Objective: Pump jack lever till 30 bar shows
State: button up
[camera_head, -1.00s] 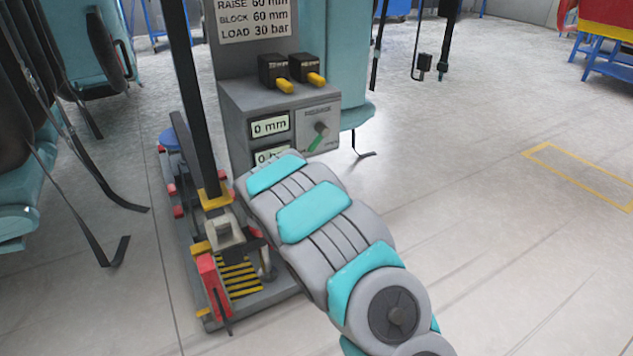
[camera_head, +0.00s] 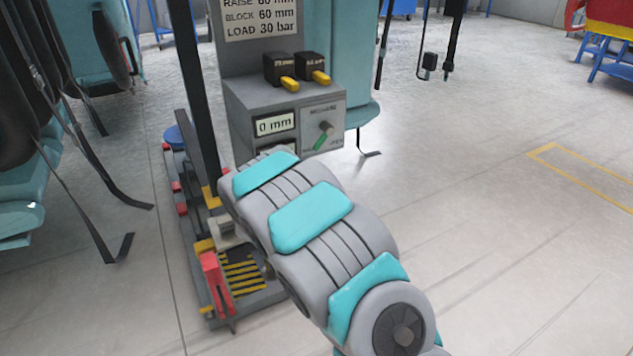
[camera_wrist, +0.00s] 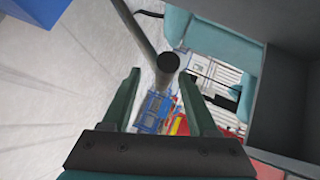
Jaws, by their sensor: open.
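The jack (camera_head: 240,292) stands on the floor left of my arm, with a red block and yellow-black stripes at its near end. A tall dark bar (camera_head: 195,80) rises from it. In the wrist view a grey rod with a dark round end (camera_wrist: 168,62) looks like the lever. My gripper (camera_wrist: 159,76) is open, with the rod's end between its fingertips; contact cannot be told. In the head view my arm hides the gripper. The upper readout (camera_head: 275,124) shows 0 mm. The lower readout (camera_head: 277,149) is mostly covered by my arm and unreadable.
The grey control box (camera_head: 240,110) carries two yellow-tipped switches and a green-handled knob (camera_head: 325,136). Its sign (camera_head: 260,18) reads raise 60 mm, block 60 mm, load 30 bar. Teal seats with hanging straps (camera_head: 20,190) stand left.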

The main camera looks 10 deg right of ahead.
jog(key=shift+v, duration=1.05)
